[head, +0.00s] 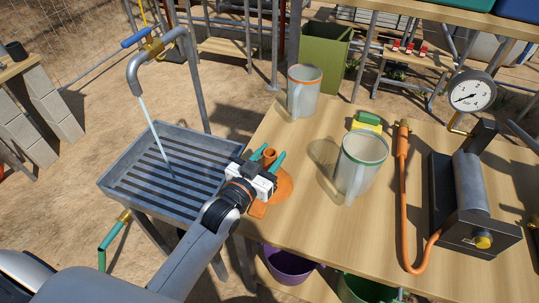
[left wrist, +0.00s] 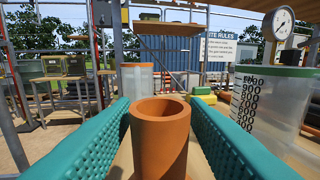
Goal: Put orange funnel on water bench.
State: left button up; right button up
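The orange funnel (head: 284,187) stands spout-up on the wooden table near its left edge. My left gripper (head: 266,158) is open above it, with its teal fingers on either side of the spout. In the left wrist view, the upright spout (left wrist: 160,140) rises between the two fingers (left wrist: 160,112); I see no clear grip on it. The gripper body hides part of the funnel's cone. The water bench (head: 190,165), a grey slatted trough, stands left of the table under a running tap. My right gripper is not in view.
A clear jug with an orange rim (head: 304,92) and one with a green rim (head: 361,166) stand on the table (head: 318,235). A yellow-green sponge (head: 367,122), an orange hose (head: 403,200) and a gauge (head: 472,91) are farther right. The tap (head: 150,55) overhangs the bench.

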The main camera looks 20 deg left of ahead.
pick_arm(q)
jog(key=shift+o, duration=0.8)
jog(key=shift+r, duration=0.1)
jog(key=shift+s+r, duration=0.1)
jog(key=b+v, duration=0.1)
jog(key=v, duration=1)
jog(key=shift+s+b, duration=0.4)
jog(key=shift+a, duration=0.15)
